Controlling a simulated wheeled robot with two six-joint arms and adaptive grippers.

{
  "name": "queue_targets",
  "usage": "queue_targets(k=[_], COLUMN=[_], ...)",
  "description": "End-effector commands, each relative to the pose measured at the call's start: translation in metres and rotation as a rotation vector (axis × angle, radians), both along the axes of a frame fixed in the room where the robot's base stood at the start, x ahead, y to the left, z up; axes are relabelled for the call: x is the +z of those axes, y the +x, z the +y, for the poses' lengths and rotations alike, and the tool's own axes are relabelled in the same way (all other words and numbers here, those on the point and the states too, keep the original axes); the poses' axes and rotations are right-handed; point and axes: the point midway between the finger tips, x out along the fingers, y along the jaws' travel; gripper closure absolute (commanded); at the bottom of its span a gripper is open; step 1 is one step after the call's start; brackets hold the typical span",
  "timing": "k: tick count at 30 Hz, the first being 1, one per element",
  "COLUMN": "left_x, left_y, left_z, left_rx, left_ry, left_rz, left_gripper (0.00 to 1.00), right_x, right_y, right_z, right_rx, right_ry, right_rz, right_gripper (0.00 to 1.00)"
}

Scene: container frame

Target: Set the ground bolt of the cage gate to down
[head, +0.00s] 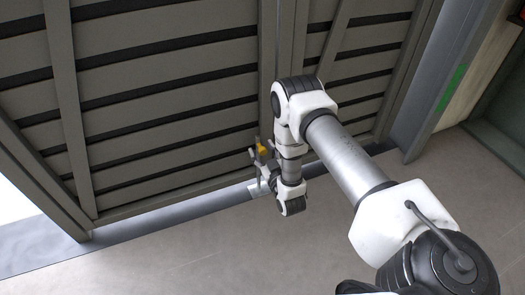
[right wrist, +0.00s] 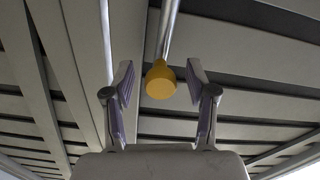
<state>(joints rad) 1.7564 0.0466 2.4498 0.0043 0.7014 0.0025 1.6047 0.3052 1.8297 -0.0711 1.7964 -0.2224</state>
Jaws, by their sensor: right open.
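The cage gate (head: 160,95) is a dark slatted panel that fills the left and middle of the head view. The ground bolt (right wrist: 168,35) shows in the right wrist view as a thin grey rod with a yellow knob (right wrist: 161,80) at its near end. The yellow knob also shows small in the head view (head: 262,150), low on the gate. My right gripper (right wrist: 160,82) is open, with a finger on each side of the knob and a gap to each. In the head view my right gripper (head: 258,162) is close to the gate. My left gripper is not in view.
A grey sill (head: 170,222) runs along the foot of the gate. A grey post (head: 430,90) with a green mark stands to the right. The pale floor (head: 200,265) in front is clear.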

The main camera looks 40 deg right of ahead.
Motion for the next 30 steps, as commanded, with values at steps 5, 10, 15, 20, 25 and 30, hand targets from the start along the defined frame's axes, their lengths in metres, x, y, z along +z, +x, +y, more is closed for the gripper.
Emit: queue_targets(k=[5, 10, 15, 20, 25, 30], left_x=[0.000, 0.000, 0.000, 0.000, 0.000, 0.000], left_y=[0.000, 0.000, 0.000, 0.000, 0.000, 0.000], left_z=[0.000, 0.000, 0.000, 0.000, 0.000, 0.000], left_rx=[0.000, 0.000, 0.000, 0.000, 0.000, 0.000], left_ry=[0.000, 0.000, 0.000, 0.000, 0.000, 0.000], left_rz=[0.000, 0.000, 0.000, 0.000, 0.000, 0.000], left_gripper=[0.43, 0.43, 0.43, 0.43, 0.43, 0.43], right_x=[0.028, 0.069, 0.094, 0.099, 0.098, 0.098], right_y=[0.001, 0.001, 0.001, 0.001, 0.000, 0.000], right_z=[0.000, -0.001, 0.000, 0.000, 0.000, 0.000], right_rx=[-0.001, -0.001, -0.002, 0.000, 0.000, 0.000], right_ry=[0.002, 0.002, 0.001, 0.001, 0.001, 0.000], right_rz=[-0.004, -0.004, -0.003, 0.000, 0.000, -0.001], right_gripper=[0.43, 0.43, 0.43, 0.43, 0.43, 0.43])
